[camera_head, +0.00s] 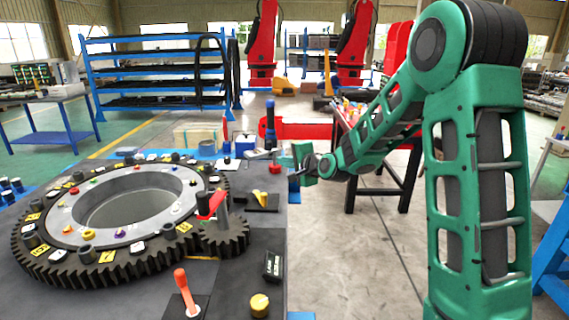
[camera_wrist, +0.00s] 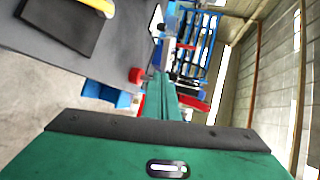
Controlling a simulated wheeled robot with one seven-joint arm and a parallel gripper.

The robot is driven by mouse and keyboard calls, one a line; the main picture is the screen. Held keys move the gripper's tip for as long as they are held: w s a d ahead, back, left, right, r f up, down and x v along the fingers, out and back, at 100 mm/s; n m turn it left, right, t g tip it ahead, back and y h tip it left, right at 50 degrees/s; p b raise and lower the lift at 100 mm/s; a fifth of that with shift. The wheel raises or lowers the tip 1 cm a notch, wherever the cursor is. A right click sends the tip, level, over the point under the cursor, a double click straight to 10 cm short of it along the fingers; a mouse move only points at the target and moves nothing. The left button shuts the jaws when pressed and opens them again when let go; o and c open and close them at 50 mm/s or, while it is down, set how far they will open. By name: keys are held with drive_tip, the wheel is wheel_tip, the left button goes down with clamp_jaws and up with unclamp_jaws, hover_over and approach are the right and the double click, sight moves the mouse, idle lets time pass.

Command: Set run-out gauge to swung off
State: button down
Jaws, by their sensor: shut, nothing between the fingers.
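I cannot tell for sure which part is the run-out gauge. A red arm on a grey post (camera_head: 213,205) stands beside the small pinion at the big ring gear's right edge, and its red end lies over the gear's rim. A yellow lever (camera_head: 260,196) sits on a black plate near the bench's right edge; the lever (camera_wrist: 100,6) and plate (camera_wrist: 62,25) also show at the wrist view's upper left. My gripper (camera_head: 303,164) is shut and empty, beyond the bench's right edge, apart from both parts. It also fills the lower wrist view (camera_wrist: 172,95).
The toothed ring gear (camera_head: 45,272) covers much of the bench. An orange-red lever (camera_head: 182,285), a yellow knob (camera_head: 260,304) and a black labelled block (camera_head: 273,265) stand at the front. A blue post (camera_head: 270,120) and red knob (camera_head: 275,168) stand near my gripper.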

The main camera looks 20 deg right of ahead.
approach(263, 155)
drive_tip(key=x, duration=0.4)
drive_tip(key=shift+w+f, duration=0.2)
drive_tip(key=shift+f, duration=0.2)
drive_tip(key=shift+w+a, duration=0.2)
drive_tip(key=shift+w, duration=0.55)
